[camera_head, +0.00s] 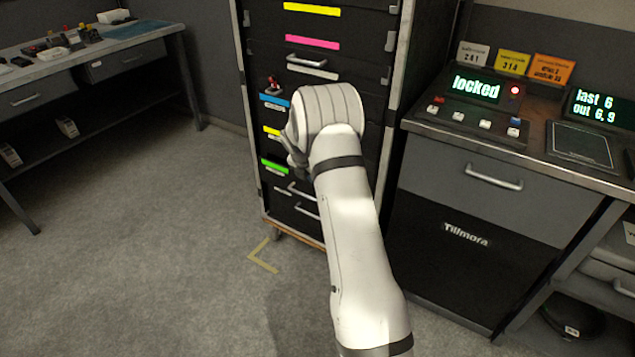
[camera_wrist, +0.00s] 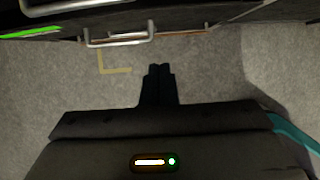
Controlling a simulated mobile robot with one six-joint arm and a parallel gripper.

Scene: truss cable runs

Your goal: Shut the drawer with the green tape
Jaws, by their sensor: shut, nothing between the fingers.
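A dark drawer front with green tape (camera_head: 274,166) is low in the tall black cabinet (camera_head: 247,110), left of my arm. My wrist hides part of that front, and I cannot tell how far the drawer stands out. In the wrist view the green tape (camera_wrist: 30,32) is at the upper left, with a metal bar handle (camera_wrist: 118,40) to its right. My gripper (camera_wrist: 160,68) is shut and empty, its fingertips over the floor, apart from the handle. In the head view my gripper is mostly hidden behind my wrist.
Other drawers carry yellow (camera_head: 311,9), pink (camera_head: 312,42) and blue tape (camera_head: 274,101). A small red object (camera_head: 273,86) is above the blue tape. A console (camera_head: 490,115) reading "locked" stands right. A workbench (camera_head: 90,55) is at the left. The floor (camera_head: 150,250) between is clear.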

